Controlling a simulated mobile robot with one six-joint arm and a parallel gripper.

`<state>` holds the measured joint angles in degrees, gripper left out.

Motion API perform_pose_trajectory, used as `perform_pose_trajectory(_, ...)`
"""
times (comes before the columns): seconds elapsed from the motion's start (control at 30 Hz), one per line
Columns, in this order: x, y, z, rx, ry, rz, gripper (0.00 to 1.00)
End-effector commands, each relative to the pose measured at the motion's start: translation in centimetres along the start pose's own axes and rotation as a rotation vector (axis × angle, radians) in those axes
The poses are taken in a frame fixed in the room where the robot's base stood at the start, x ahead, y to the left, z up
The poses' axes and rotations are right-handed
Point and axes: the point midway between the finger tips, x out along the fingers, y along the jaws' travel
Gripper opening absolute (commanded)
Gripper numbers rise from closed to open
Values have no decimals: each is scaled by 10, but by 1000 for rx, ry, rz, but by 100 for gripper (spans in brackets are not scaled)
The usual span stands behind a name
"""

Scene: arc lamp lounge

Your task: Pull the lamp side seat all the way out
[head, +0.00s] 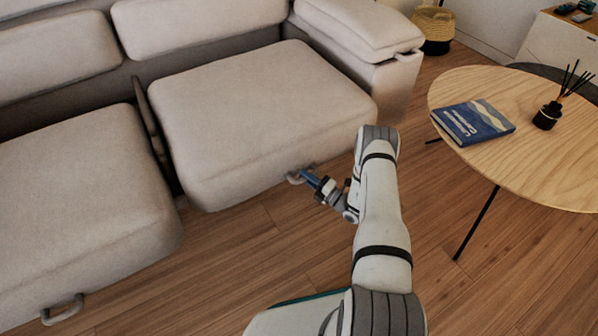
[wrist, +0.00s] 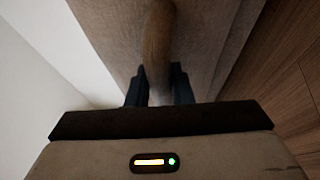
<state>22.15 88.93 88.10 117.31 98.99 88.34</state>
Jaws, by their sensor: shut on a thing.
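The sofa's right seat (head: 260,110) is a light grey-beige block with a pull handle (head: 293,178) low on its front. I cannot tell from the lamp, which is out of view, which seat is on its side. My gripper (head: 309,179) is at this handle, with its blue-grey fingers shut on it. In the wrist view, the dark fingers (wrist: 159,78) sit on either side of the brownish handle bar (wrist: 158,40), against the seat front. A darker strip shows between the right seat and the backrest.
The left seat (head: 75,200) has its own free handle (head: 62,310) and seems slightly farther forward. A round wooden table (head: 500,90) with a blue book (head: 473,122) and a reed diffuser (head: 547,116) stands right of my arm. Wooden floor (head: 225,255) in front of the right seat is clear.

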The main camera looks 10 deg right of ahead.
Motion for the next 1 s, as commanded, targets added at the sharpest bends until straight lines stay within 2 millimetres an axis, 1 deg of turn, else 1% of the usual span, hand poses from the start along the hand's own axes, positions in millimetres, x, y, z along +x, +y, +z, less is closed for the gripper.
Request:
perform_pose_trajectory(0.03,-10,2,-1,3,-5,-1,0)
perform_pose_trajectory(0.1,-23,6,-5,4,-6,-1,0)
perform_pose_trajectory(0.2,-39,9,-12,4,-6,-1,0)
perform_pose_trajectory(0.33,-55,12,-18,3,-5,-1,0)
perform_pose_trajectory(0.5,-65,14,-23,2,-3,0,0)
perform_pose_trajectory(0.87,-69,13,-25,6,-6,0,0)
perform_pose_trajectory(0.9,-70,13,-25,6,-7,-1,23)
perform_pose_trajectory(1.0,-68,13,-24,4,-5,0,31)
